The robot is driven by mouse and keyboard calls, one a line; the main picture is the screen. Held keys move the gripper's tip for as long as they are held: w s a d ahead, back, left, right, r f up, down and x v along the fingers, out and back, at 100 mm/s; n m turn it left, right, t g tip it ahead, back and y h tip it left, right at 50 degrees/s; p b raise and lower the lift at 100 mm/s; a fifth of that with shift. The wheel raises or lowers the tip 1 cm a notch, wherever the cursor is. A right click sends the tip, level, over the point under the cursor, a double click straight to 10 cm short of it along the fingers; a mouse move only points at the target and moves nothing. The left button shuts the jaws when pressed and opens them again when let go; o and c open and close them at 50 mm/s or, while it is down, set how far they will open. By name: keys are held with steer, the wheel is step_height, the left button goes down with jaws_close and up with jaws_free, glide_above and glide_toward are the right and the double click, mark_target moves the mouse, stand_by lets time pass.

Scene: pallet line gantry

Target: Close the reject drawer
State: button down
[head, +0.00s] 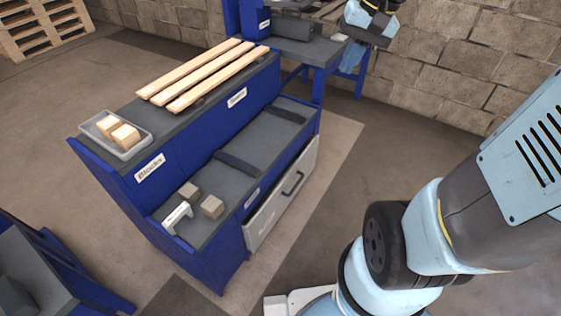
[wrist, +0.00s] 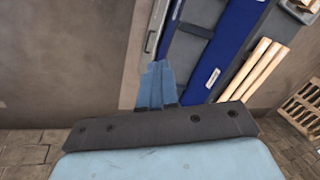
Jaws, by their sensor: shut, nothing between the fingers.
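The reject drawer (head: 283,200) is a light grey panel with a dark bar handle, low in the blue bench's right-hand side. It seems to stand out a little from the bench; how far I cannot tell. In the wrist view the drawer (wrist: 157,28) shows as a thin pale strip beside the blue bench. My gripper (head: 347,64) is high at the top of the head view, beyond the bench's far end and apart from the drawer. Its blue fingers are together and empty in the wrist view (wrist: 157,66).
The blue bench (head: 205,128) carries wooden slats (head: 205,75), a grey tray (head: 92,130) with wooden blocks, and small blocks and a white piece on its lower shelf. A blue table (head: 318,50) stands behind. Floor right of the drawer is clear. Pallets (head: 42,28) lie far left.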

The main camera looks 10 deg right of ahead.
steer(key=w+f+m+g+y, duration=0.4)
steer(key=w+f+m+y, duration=0.3)
steer(key=w+f, duration=1.5)
steer(key=m+t+y, duration=0.4)
steer(key=m+t, duration=1)
steer(key=m, duration=0.3)
glide_toward(279, 189)
steer(key=x, duration=0.6)
steer(key=shift+w+a+f, duration=0.2)
steer(key=shift+a+f, duration=0.05)
steer(key=shift+a, duration=0.1)
steer(key=shift+w, duration=0.1)
